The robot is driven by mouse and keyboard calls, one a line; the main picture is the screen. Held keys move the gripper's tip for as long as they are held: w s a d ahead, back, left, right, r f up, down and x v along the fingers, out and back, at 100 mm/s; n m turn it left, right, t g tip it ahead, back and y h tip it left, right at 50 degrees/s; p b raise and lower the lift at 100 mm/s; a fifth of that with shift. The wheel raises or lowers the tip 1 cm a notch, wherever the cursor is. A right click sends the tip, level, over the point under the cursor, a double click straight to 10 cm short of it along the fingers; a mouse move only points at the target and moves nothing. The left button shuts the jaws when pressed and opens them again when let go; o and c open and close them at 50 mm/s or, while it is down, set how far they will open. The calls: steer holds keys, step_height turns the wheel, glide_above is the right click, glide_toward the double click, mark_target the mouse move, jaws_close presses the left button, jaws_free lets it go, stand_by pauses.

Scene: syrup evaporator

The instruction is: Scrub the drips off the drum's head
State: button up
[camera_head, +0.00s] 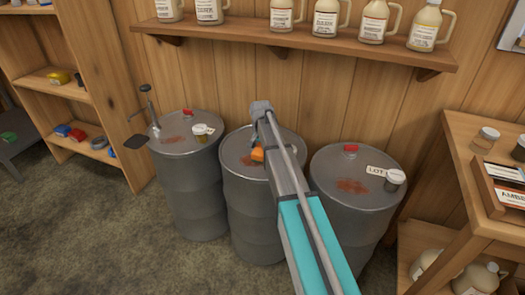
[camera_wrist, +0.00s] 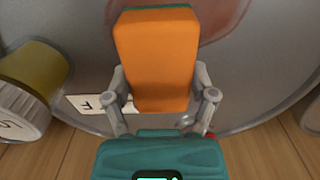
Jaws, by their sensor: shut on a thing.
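My gripper (camera_wrist: 162,100) is shut on an orange sponge (camera_wrist: 155,60) with a green layer on its edge. The sponge (camera_head: 257,154) is over the head of the middle drum (camera_head: 235,148). I cannot tell whether it touches the metal. Reddish-brown drips (camera_wrist: 212,18) show on the drum head beyond the sponge in the wrist view, partly covered by it. A little of these drips (camera_head: 247,161) shows beside the sponge in the head view. My arm hides the right part of this head in that view.
In the wrist view, an amber jar (camera_wrist: 35,72) and a white label (camera_wrist: 88,103) are left of the sponge, and a red cap (camera_wrist: 209,135) is partly hidden. The left drum (camera_head: 187,165) has a pump (camera_head: 148,104); the right drum (camera_head: 357,195) has its own drips (camera_head: 352,186).

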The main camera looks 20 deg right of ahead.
mark_target(244, 165)
steer(key=shift+w+a, duration=0.5)
steer(key=shift+a, duration=0.25)
steer(key=shift+s, duration=0.1)
steer(key=shift+s+a, duration=0.6)
steer(key=shift+s, duration=0.25)
steer(key=shift+s+a, duration=0.6)
steer(key=shift+s, duration=0.2)
steer(key=shift+s+a, duration=0.6)
steer(key=shift+s, duration=0.2)
steer(key=shift+s+a, duration=0.6)
steer(key=shift+s, duration=0.2)
steer(key=shift+w+a, duration=0.1)
steer(key=shift+w+a+f, duration=0.1)
steer(key=shift+w+a, duration=0.5)
steer(key=shift+a, duration=0.3)
steer(key=shift+w+d, duration=0.1)
steer(key=shift+w, duration=0.05)
